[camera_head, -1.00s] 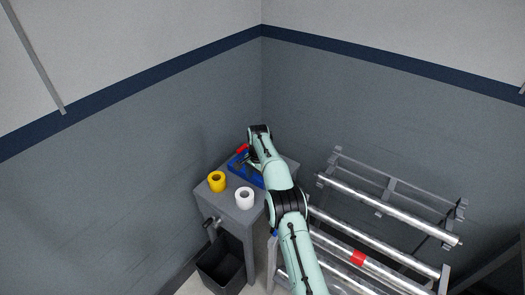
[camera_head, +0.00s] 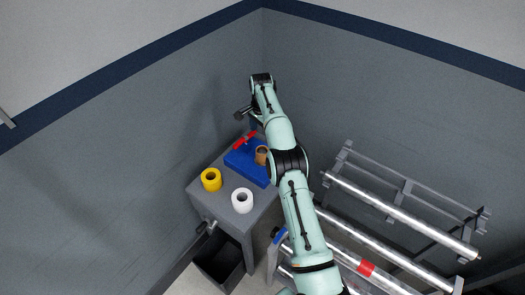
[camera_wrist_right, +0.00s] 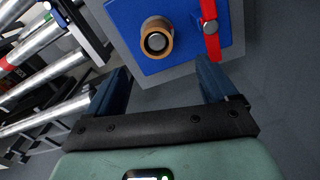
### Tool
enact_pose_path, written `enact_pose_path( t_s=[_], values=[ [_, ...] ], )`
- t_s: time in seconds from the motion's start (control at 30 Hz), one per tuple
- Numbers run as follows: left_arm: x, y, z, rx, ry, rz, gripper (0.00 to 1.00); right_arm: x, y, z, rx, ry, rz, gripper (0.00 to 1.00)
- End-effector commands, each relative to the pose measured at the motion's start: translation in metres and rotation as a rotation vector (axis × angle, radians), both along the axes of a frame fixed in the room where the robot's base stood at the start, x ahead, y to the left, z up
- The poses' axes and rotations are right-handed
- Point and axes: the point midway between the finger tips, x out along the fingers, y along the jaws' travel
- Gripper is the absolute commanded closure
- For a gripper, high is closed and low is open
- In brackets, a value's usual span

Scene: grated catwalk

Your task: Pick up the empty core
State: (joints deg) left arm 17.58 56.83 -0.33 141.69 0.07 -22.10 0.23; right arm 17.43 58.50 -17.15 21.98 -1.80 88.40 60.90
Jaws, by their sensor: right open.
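The empty core (camera_head: 261,150) is a short brown ring on a blue mat (camera_head: 243,160), partly hidden by my right arm in the head view. In the right wrist view the core (camera_wrist_right: 146,35) shows from above, with a grey round thing in its middle. My right gripper (camera_head: 242,114) is above and beyond the table's far side, clear of the core. In the right wrist view its two fingers (camera_wrist_right: 161,82) are apart with nothing between them. My left gripper is not in view.
A yellow roll (camera_head: 211,186) and a white roll (camera_head: 242,207) stand on the grey table (camera_head: 222,216) nearer the front. A dark bin (camera_head: 222,266) is below. A rack with metal rollers (camera_head: 395,211) stands at the right.

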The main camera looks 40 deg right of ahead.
Motion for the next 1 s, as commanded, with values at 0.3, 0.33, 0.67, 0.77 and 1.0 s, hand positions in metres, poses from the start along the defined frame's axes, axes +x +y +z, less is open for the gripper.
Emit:
enact_pose_path(
  t_s=[0.3,0.33,0.67,0.77,1.0],
  values=[
    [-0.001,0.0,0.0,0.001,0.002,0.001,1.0,-0.001,0.001,-0.056,0.002,0.004,0.0,0.14],
    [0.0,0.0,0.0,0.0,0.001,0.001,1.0,-0.001,0.001,-0.061,0.001,0.002,0.0,0.14],
    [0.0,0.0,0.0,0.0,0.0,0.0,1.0,-0.003,0.003,-0.09,0.002,0.003,0.0,0.14],
    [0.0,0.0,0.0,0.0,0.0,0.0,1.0,-0.005,0.005,-0.106,0.002,0.003,0.0,0.14],
    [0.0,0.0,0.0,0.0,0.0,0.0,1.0,-0.004,0.004,-0.126,0.0,-0.001,0.0,0.14]
  ],
)
